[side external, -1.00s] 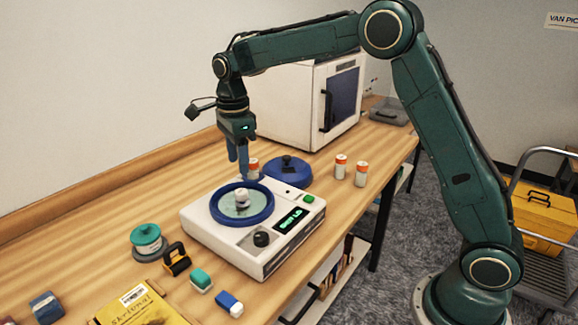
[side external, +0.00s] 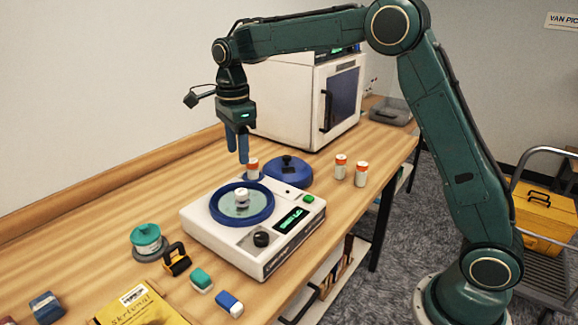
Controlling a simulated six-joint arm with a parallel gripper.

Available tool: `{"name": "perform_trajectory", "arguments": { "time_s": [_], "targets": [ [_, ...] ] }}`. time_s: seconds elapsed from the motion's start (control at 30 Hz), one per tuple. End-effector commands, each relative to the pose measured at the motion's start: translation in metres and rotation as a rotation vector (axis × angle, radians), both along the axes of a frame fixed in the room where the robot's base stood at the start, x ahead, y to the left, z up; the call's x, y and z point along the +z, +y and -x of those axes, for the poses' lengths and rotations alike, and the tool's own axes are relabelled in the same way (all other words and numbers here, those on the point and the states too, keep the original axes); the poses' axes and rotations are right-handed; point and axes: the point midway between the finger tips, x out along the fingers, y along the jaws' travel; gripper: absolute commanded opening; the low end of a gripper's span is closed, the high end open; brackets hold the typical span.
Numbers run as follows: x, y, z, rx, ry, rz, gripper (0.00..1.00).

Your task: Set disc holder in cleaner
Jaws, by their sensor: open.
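The cleaner appears to be the white machine (side external: 215,232) with a round basin rimmed in blue, a small lit display, a black knob and a green button. A small white spindle-like piece (side external: 242,200) stands in the middle of the basin. A teal-topped round item (side external: 147,240), possibly the disc holder, sits on a dark base on the bench left of the machine. My gripper (side external: 238,157) points down above the back of the machine. It is open and empty, with its fingertips apart from the basin.
A blue lid with a black knob (side external: 291,174) lies behind the machine. Orange-capped bottles (side external: 361,174) stand nearby. A black-and-yellow clamp-like item (side external: 176,260), small blocks (side external: 201,280) and a yellow book (side external: 150,305) lie at the front. A white cabinet (side external: 290,100) stands at the back.

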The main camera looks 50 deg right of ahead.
Motion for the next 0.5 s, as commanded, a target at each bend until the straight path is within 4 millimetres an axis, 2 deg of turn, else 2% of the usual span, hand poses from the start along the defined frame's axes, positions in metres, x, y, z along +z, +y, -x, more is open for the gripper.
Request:
{"name": "perform_trajectory", "arguments": {
  "time_s": [0.27,0.5],
  "targets": [
    [0.027,-0.004,0.029,0.176,-0.049,0.003,0.51],
    [0.060,-0.009,0.079,0.469,-0.122,0.026,0.51]
  ]
}}
